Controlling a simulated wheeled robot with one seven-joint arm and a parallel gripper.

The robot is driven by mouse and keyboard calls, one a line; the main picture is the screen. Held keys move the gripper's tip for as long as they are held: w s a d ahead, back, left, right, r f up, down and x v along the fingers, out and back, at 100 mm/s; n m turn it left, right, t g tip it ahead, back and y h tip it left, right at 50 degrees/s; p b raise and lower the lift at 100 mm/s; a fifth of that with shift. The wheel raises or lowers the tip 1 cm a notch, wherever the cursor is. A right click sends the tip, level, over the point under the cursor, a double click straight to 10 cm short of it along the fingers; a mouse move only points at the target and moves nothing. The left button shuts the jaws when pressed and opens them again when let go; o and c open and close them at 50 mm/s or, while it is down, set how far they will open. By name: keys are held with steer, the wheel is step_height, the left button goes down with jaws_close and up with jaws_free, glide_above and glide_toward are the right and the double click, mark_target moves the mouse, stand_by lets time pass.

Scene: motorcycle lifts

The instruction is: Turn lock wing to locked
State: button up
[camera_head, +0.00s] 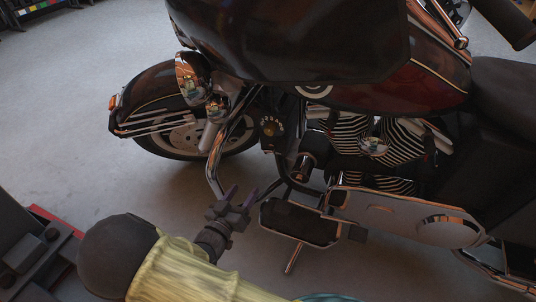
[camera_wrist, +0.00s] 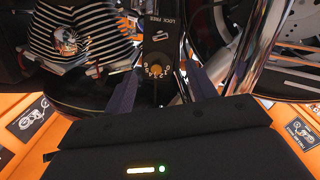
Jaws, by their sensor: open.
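The lock is a narrow dark panel (camera_head: 272,132) on the front of the motorcycle, below the fairing. It carries a small brassy round part, taken as the lock wing (camera_head: 268,126), with pale marks around it. In the wrist view the panel (camera_wrist: 159,40) shows upside down, with the words LOCK and FREE. The brassy wing (camera_wrist: 158,73) is near its end, too small to read its angle surely. My gripper (camera_head: 243,192) is open and empty, below the panel in the head view. In the wrist view its purple fingers (camera_wrist: 161,82) stand either side of the wing, apparently short of touching.
The motorcycle (camera_head: 375,75) fills the upper right. A chrome crash bar (camera_head: 214,160) runs close to my gripper's left, and a footboard (camera_head: 300,222) lies to its right. Chrome tubes (camera_wrist: 253,45) stand right of the fingers. Grey floor (camera_head: 70,110) is clear at left.

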steer(key=b, duration=0.9)
glide_toward(268, 152)
steer(key=x, duration=0.9)
steer(key=shift+w+d+f, duration=0.15)
steer(key=shift+w, duration=0.15)
steer(key=c, duration=1)
